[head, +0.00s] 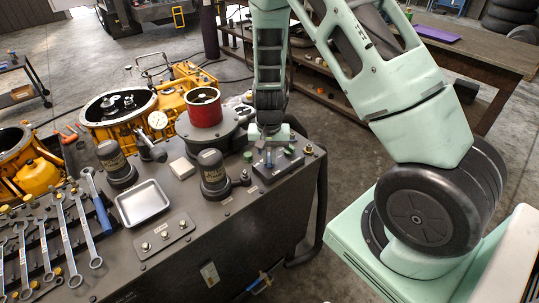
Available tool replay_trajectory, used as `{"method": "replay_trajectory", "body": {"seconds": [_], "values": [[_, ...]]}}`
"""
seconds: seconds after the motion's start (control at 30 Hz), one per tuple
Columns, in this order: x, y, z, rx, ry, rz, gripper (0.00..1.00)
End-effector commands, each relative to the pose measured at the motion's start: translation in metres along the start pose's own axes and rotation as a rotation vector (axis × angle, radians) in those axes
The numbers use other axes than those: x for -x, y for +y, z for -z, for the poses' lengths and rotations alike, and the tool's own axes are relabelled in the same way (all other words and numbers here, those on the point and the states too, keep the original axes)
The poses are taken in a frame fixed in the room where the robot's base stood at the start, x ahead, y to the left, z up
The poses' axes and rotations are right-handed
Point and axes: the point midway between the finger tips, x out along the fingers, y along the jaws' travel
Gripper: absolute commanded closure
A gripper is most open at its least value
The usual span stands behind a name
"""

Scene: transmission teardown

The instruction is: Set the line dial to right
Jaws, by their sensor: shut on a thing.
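My gripper (269,155) points straight down over a small dark control panel (276,172) at the right end of the grey bench top. It is shut on a small knob on that panel, which looks to be the line dial. The fingers hide most of the dial, so I cannot tell which way its pointer is turned.
A black capped cylinder (212,172), a red cylinder (204,107) on a grey housing and a metal tray (142,203) stand left of the panel. Several wrenches (88,235) lie farther left. Yellow transmission housings (118,112) stand behind. The bench's right edge is close to the panel.

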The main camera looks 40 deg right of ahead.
Motion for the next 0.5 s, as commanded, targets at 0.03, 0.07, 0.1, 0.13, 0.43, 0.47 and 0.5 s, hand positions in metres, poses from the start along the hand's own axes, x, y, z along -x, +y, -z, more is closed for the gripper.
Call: {"method": "replay_trajectory", "body": {"seconds": [0.03, 0.07, 0.1, 0.13, 0.43, 0.47, 0.5], "values": [[0.0012, -0.0003, 0.0006, -0.019, 0.001, 0.0, 1.0], [0.0011, -0.0004, 0.0006, -0.03, 0.001, 0.0, 1.0], [0.0011, -0.0005, 0.0006, -0.043, 0.001, 0.0, 1.0], [0.0011, -0.0006, 0.0006, -0.052, 0.001, 0.0, 1.0], [0.001, -0.001, 0.0009, -0.092, 0.002, 0.001, 1.0], [0.001, -0.001, 0.0009, -0.092, 0.002, 0.001, 1.0], [0.001, -0.001, 0.0009, -0.093, 0.002, 0.001, 1.0]]}}
